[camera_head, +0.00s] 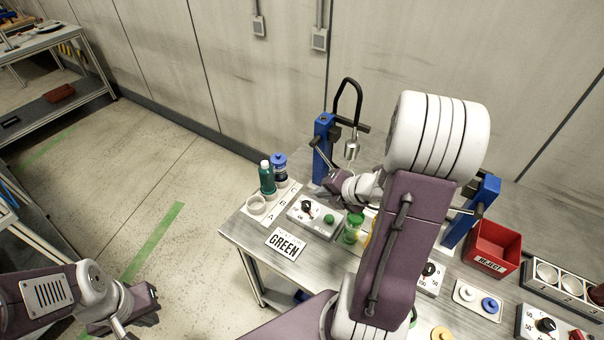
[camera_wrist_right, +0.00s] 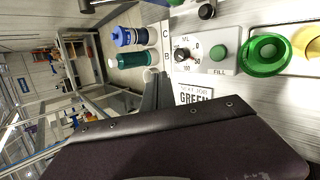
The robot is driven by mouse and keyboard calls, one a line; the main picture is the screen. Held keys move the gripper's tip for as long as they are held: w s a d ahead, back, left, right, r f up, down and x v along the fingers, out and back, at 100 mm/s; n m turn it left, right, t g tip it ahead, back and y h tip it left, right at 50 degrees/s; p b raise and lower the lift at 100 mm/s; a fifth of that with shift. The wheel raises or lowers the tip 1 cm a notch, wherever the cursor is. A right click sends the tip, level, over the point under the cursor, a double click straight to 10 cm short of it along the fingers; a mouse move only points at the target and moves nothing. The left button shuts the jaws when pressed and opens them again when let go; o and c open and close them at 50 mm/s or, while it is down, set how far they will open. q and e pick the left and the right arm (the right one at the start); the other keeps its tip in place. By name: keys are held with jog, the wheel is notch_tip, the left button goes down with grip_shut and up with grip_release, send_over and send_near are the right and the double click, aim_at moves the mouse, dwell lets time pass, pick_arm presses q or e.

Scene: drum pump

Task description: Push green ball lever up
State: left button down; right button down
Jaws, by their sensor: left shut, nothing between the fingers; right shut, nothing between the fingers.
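A blue pump post (camera_head: 325,148) with a black looped hose and a metal nozzle (camera_head: 351,150) stands at the back of the bench. A dark lever (camera_head: 322,154) slants down from this post towards my right gripper (camera_head: 332,172); I cannot tell whether they touch. No green ball shows clearly on a lever; its end may be hidden by my right arm. My right gripper is shut and empty; its dark fingers also show in the right wrist view (camera_wrist_right: 155,92). My left gripper (camera_head: 150,295) is shut and empty, low at the left, away from the bench.
A dial box (camera_head: 300,219) with a green FILL button (camera_head: 329,218) stands by a green container (camera_head: 353,228) and a GREEN card (camera_head: 285,243). Green (camera_head: 267,178) and blue (camera_head: 280,167) bottles stand at the left. A red reject bin (camera_head: 494,247) is at right.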

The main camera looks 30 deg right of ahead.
aim_at(329, 162)
jog(key=s+d, duration=0.1)
jog(key=d+m, duration=0.1)
jog(key=d, duration=0.1)
jog(key=s+d+m+h, duration=0.1)
jog(key=d, duration=0.1)
jog(key=shift+s+r+p, duration=0.2)
jog(key=shift+s+p, duration=0.1)
jog(key=shift+p, duration=0.1)
jog(key=d+b+x, duration=0.1)
jog(key=b+x, duration=0.2)
jog(key=x, duration=0.7)
jog(key=d+p, duration=0.1)
jog(key=d+r+p, duration=0.1)
jog(key=shift+w+d+r+p, duration=0.15)
jog(key=shift+d+r+p, duration=0.2)
jog(key=shift+d, duration=0.05)
